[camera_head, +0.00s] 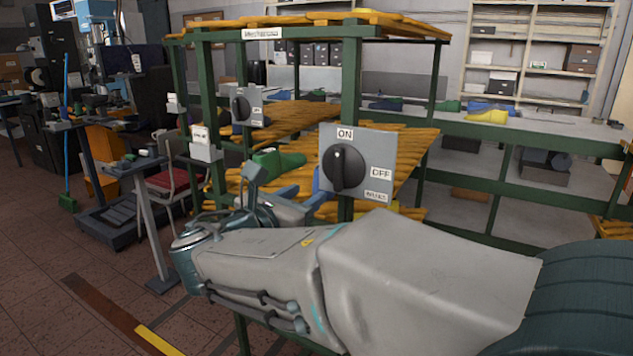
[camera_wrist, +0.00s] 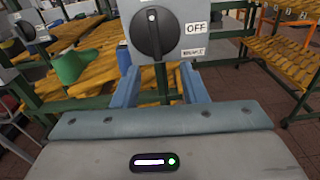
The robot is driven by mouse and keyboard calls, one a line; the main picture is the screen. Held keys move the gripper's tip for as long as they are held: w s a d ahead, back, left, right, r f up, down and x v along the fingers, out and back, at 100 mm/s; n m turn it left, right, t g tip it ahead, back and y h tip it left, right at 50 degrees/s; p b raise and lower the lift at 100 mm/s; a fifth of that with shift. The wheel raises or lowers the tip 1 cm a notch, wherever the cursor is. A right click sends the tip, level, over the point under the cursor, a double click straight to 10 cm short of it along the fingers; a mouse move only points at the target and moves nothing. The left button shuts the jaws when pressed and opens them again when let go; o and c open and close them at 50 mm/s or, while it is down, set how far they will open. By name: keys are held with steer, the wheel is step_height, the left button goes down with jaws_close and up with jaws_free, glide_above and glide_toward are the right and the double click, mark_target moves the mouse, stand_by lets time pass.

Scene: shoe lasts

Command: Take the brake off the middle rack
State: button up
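A grey brake switch box (camera_head: 357,163) is fixed to a green post of the wooden-slatted rack (camera_head: 300,121). Its round black knob (camera_head: 344,167) has an upright handle, in line with the ON label above; OFF is at the right. The box also fills the top middle of the wrist view (camera_wrist: 193,15), with the knob (camera_wrist: 154,33) there. My gripper (camera_wrist: 159,72) is open and empty, its two blue fingers apart, below and in front of the knob. In the head view my gripper (camera_head: 288,183) is just left of the box, partly hidden by my arm.
A second switch box (camera_head: 246,105) is on a post further left and back. Green and blue shoe lasts (camera_head: 278,162) lie on the slats behind my gripper. A stand (camera_head: 150,215) and red chair (camera_head: 172,180) are at the left. Open tiled floor (camera_head: 40,260) lies front left.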

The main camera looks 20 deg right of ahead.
mark_target(337, 165)
steer(key=shift+n+t, duration=0.3)
steer(key=x, duration=0.9)
steer(key=r+x, duration=0.1)
steer(key=x, duration=0.3)
steer(key=shift+w, duration=0.4)
jaws_close()
